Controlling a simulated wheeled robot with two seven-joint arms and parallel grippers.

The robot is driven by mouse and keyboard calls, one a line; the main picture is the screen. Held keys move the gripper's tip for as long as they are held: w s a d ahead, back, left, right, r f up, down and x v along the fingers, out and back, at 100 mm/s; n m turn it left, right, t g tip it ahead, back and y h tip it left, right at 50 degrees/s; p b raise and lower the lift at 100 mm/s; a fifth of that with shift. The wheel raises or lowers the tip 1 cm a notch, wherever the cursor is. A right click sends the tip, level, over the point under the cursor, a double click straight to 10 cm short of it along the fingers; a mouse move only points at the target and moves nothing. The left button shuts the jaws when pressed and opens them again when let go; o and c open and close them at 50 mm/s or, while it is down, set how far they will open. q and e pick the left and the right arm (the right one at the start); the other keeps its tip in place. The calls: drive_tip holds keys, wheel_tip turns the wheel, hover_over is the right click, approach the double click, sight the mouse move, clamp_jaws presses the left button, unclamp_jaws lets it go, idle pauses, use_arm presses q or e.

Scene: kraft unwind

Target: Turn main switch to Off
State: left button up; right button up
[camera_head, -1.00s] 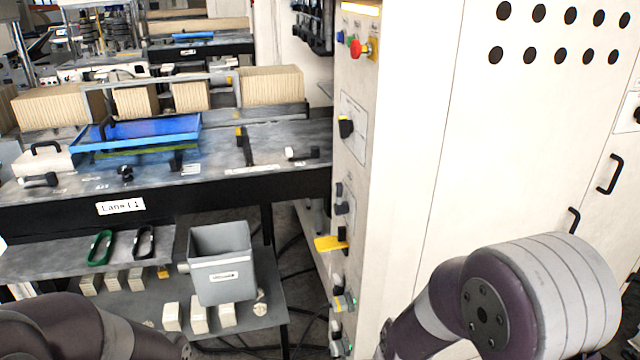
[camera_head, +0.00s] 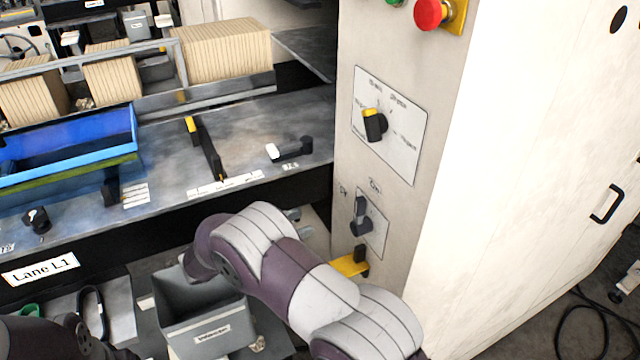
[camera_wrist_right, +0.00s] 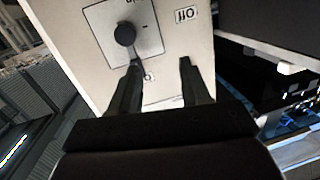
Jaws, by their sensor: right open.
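The main switch is a dark rotary knob (camera_head: 361,210) on a light plate on the cream cabinet's narrow face. "On" is printed above it and a small "Off" label (camera_head: 343,188) sits up-left of the plate. The knob's handle looks roughly upright, towards On. The right wrist view shows the knob (camera_wrist_right: 125,34) and Off label (camera_wrist_right: 186,15) upside down. My right gripper (camera_wrist_right: 160,63) is open and empty, its fingers pointing at the panel near the plate; contact cannot be told. In the head view, my right arm hides most of the gripper. My left gripper is out of view.
Above the switch are a yellow-black selector (camera_head: 374,125) and a red button (camera_head: 431,13). The Lane L1 bench (camera_head: 255,160) and a grey bin (camera_head: 205,322) stand left of the cabinet.

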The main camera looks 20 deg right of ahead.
sight(356, 208)
drive_tip(key=s+d+r+m+g+h, duration=0.1)
drive_tip(key=s+r+g+h, duration=0.1)
drive_tip(key=s+r+g, duration=0.15)
drive_tip(key=shift+t, duration=0.45)
drive_tip(key=d+p, duration=0.1)
drive_tip(key=d, duration=0.2)
drive_tip(key=d+p, duration=0.1)
drive_tip(key=d, duration=0.3)
drive_tip(key=d+p, duration=0.1)
drive_tip(key=d, duration=0.3)
drive_tip(key=shift+w+d+f, duration=0.15)
drive_tip(key=shift+w+f, duration=0.1)
drive_tip(key=shift+w, duration=0.1)
drive_tip(key=shift+d, duration=0.55)
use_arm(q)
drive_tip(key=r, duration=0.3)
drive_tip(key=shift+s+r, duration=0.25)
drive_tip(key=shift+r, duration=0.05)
use_arm(e)
drive_tip(key=shift+w+f, duration=0.15)
clamp_jaws()
